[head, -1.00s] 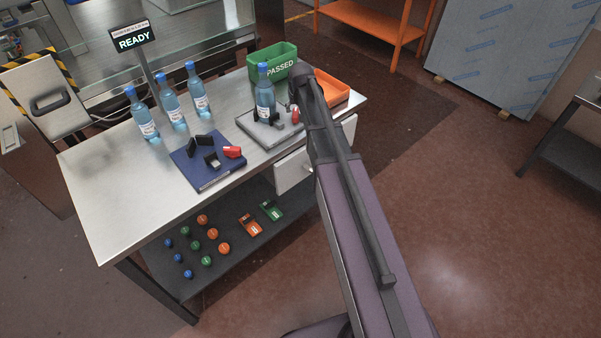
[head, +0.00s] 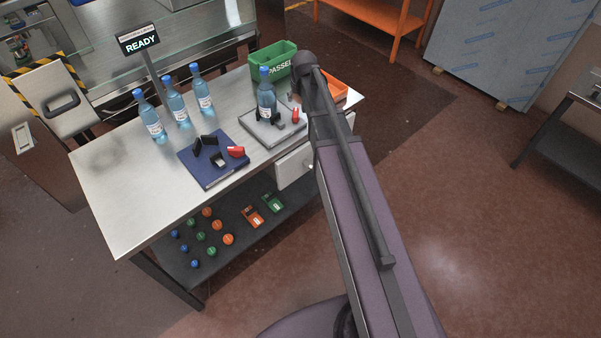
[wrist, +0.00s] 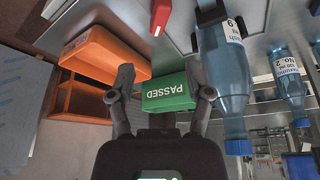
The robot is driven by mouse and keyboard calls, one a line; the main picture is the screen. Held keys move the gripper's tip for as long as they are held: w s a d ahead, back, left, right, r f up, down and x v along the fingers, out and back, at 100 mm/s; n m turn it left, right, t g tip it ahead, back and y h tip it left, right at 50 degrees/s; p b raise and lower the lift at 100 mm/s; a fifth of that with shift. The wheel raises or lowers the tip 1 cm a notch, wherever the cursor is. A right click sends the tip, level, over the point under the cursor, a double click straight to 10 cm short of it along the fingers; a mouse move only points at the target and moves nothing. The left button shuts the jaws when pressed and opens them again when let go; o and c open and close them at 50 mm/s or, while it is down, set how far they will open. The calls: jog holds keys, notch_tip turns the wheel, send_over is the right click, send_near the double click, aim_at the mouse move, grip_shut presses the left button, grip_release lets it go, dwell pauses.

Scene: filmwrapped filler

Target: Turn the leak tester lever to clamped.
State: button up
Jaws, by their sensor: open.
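A grey fixture (head: 262,138) on the bench holds an upright blue bottle (head: 266,98) in a dark clamp, with a red lever (head: 295,115) at its right side. The lever also shows at the top of the wrist view (wrist: 161,14), and that bottle at the right (wrist: 224,75). A second, blue-based fixture (head: 205,180) has black blocks and a red lever (head: 236,152). I see no label telling which is the leak tester. My gripper (wrist: 160,72) is open and empty, apart from the lever; in the head view my arm hides its fingers.
Several bottles (head: 176,103) stand at the bench's left back, near a READY sign (head: 141,42). A drawer (head: 293,167) is below. The bench's left front is clear.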

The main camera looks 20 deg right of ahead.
jog(key=s+a+f+g+b, duration=0.1)
jog(key=s+a+f+b, duration=0.1)
jog(key=s, duration=0.6)
jog(key=s+a+f+g+b, duration=0.2)
jog(key=s+f+b, duration=0.3)
jog(key=s, duration=0.3)
jog(key=s+a+f+n+g+b, duration=0.1)
jog(key=s+a+f+b, duration=0.1)
jog(key=s, duration=0.6)
notch_tip(320, 180, down, 2)
jog(key=shift+s+a+f+g+b, duration=0.2)
jog(key=shift+s+g+b, duration=0.15)
jog(key=shift+b, duration=0.4)
jog(key=shift+s+a, duration=0.1)
jog(key=shift+s, duration=0.35)
